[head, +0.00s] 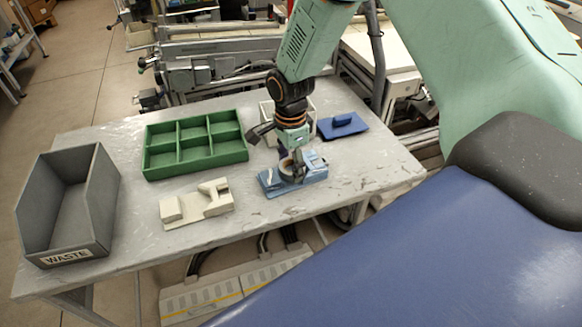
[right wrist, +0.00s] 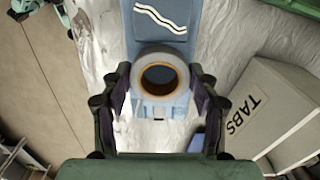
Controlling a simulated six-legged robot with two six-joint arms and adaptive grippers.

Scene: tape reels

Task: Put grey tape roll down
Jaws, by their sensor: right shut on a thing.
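The grey tape roll (right wrist: 183,72), a grey ring with a tan core, sits between the two fingers of my right gripper (right wrist: 160,88) in the right wrist view. The gripper is shut on it. In the head view my right gripper (head: 291,163) points down at the blue tape dispenser (head: 314,174), and the roll (head: 286,168) shows at its fingertips. The dispenser also shows under the roll in the right wrist view (right wrist: 160,35). The roll is over or in the dispenser; whether it rests there I cannot tell. My left gripper is not in view.
A cream dispenser (head: 196,206) stands left of the blue one. A green compartment tray (head: 195,165) and a grey WASTE bin (head: 100,215) stand further left. A pale TABS box (right wrist: 275,105) and a blue plate with a handle (head: 342,128) are close behind the gripper.

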